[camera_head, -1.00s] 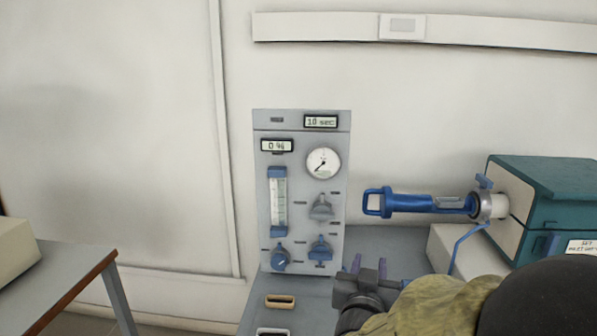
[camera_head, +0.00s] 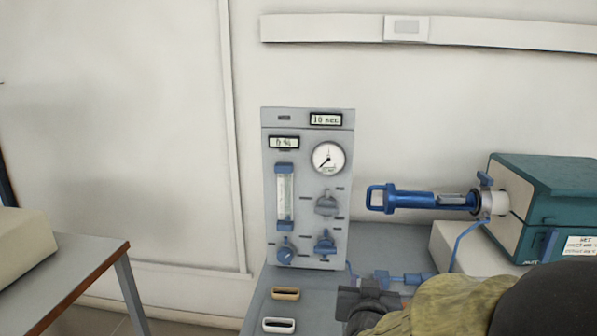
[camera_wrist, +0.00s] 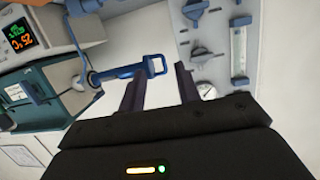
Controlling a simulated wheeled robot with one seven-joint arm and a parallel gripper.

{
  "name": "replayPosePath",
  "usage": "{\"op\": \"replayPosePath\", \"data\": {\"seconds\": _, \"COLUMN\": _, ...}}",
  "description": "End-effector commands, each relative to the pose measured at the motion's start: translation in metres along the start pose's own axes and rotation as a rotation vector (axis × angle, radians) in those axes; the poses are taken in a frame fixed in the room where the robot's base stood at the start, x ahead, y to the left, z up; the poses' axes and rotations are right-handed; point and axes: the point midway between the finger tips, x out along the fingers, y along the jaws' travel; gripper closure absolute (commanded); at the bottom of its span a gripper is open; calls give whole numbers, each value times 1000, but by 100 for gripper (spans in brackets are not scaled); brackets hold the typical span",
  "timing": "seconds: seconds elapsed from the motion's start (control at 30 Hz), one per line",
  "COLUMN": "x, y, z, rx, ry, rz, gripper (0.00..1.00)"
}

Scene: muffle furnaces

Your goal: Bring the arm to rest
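My arm (camera_head: 440,305), in an olive sleeve-like cover, reaches in from the lower right of the head view. My gripper shows at its end beside the grey bench, but its fingertips are hard to make out there. In the wrist view my gripper (camera_wrist: 160,80) has two dark fingers standing apart with nothing held between them. In the head view this panel (camera_head: 308,190) stands upright on the bench, left of and behind the gripper.
The teal furnace (camera_head: 550,205) stands at right with the blue handled tube (camera_head: 410,198) sticking out leftward. Blue fittings (camera_head: 405,279) lie close behind my gripper. Two small trays, tan (camera_head: 285,293) and white (camera_head: 278,325), lie on the bench. A separate table (camera_head: 70,265) stands left.

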Motion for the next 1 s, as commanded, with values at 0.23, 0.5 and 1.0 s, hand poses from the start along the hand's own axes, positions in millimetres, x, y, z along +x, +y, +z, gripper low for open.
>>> {"op": "replayPosePath", "data": {"seconds": 0.23, "x": -5, "y": -6, "z": 49, "rx": -18, "ry": -255, "rz": -94, "gripper": 67}}
{"op": "replayPosePath", "data": {"seconds": 0.5, "x": -40, "y": 6, "z": 119, "rx": -73, "ry": -660, "rz": -160, "gripper": 67}}
{"op": "replayPosePath", "data": {"seconds": 1.0, "x": -109, "y": 47, "z": 160, "rx": -154, "ry": -1103, "rz": -114, "gripper": 67}}
